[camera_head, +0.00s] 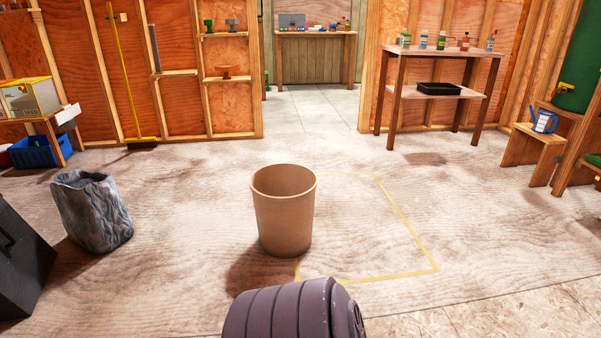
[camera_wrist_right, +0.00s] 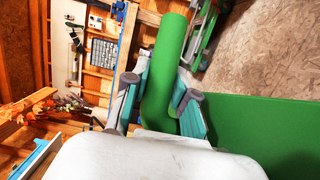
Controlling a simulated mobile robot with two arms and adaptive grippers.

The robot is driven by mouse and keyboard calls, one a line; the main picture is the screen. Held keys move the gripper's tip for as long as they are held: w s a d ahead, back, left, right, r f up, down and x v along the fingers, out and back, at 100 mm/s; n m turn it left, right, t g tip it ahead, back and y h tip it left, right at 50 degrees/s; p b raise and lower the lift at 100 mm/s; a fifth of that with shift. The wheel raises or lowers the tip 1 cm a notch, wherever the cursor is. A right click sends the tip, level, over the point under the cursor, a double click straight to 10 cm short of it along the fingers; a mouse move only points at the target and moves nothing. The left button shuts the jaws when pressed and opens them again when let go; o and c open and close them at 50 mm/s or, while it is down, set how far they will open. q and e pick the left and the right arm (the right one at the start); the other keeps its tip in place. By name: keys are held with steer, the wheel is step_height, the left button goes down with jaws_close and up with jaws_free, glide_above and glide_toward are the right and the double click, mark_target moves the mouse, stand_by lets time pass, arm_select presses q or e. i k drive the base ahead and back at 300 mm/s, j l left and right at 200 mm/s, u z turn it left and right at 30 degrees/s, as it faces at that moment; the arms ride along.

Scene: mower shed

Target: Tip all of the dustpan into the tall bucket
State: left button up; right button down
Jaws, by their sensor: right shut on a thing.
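The tall bucket (camera_head: 283,215) is tan and round. It stands upright and open on the floor in the middle of the head view. I see part of its inner wall but not its bottom. In the right wrist view my right gripper (camera_wrist_right: 160,92) is shut around the green handle of the dustpan (camera_wrist_right: 285,135). The dustpan's green body runs off the lower right of that view. Its load is out of sight, and so is its place relative to the bucket. The dustpan and right gripper do not show in the head view. My left gripper is in neither view.
A yellow outline (camera_head: 408,226) marks the floor right of the bucket. A grey crumpled bag-like container (camera_head: 95,215) stands to the left, near a black box (camera_head: 18,262). A wooden shelf table (camera_head: 440,53) stands at the back right. The floor around the bucket is clear.

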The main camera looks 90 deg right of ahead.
mark_target(284, 194)
steer(key=k+j+z, duration=0.15)
steer(key=z, duration=2.45)
